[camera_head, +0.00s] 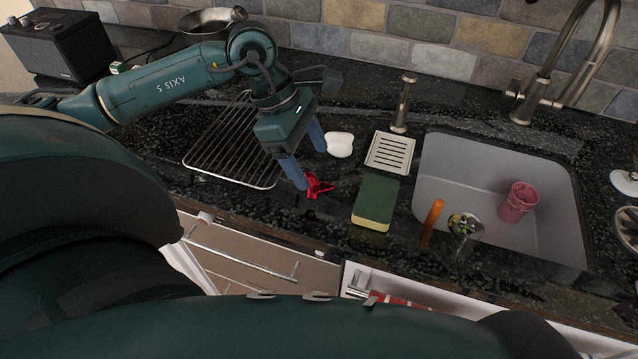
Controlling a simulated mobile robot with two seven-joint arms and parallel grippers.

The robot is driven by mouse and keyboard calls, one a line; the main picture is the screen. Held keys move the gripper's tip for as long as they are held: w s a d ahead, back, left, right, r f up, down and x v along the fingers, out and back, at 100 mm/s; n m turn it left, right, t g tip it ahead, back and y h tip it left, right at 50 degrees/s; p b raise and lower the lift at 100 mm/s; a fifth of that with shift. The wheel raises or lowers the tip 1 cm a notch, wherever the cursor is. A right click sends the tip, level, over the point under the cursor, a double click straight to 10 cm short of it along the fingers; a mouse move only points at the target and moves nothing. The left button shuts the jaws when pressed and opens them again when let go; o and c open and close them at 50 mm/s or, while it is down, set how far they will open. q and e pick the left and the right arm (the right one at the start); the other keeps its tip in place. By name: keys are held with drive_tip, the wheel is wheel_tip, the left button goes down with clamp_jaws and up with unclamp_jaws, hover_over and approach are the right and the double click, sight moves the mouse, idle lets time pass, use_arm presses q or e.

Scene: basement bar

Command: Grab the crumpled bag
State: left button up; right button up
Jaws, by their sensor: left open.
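The crumpled bag (318,186) is small, red and shiny. It lies on the dark counter near its front edge, between the wire rack and the sponge. My left gripper (311,170) is open and points down just above and beside the bag, with one blue finger at the bag's left and the other farther back. I cannot tell whether a finger touches the bag. My right gripper is not in view.
A green and yellow sponge (375,203), a white soap-like object (339,145) and a slatted soap dish (390,153) are close by. The wire rack (222,165) lies left. The sink (450,165) holds a pink cup (518,202). A tall tap (545,80) stands behind.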

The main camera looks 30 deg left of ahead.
sight(320, 181)
use_arm(q)
drive_tip(key=x, duration=0.1)
drive_tip(key=p+x, duration=0.1)
drive_tip(key=x, duration=0.2)
drive_tip(key=shift+s+d, duration=0.3)
drive_tip(key=shift+d, duration=0.1)
drive_tip(key=shift+w+d+f, duration=0.1)
drive_tip(key=shift+d+f, duration=0.05)
drive_tip(key=shift+f, duration=0.4)
drive_tip(key=shift+c, duration=0.5)
drive_tip(key=c, duration=1)
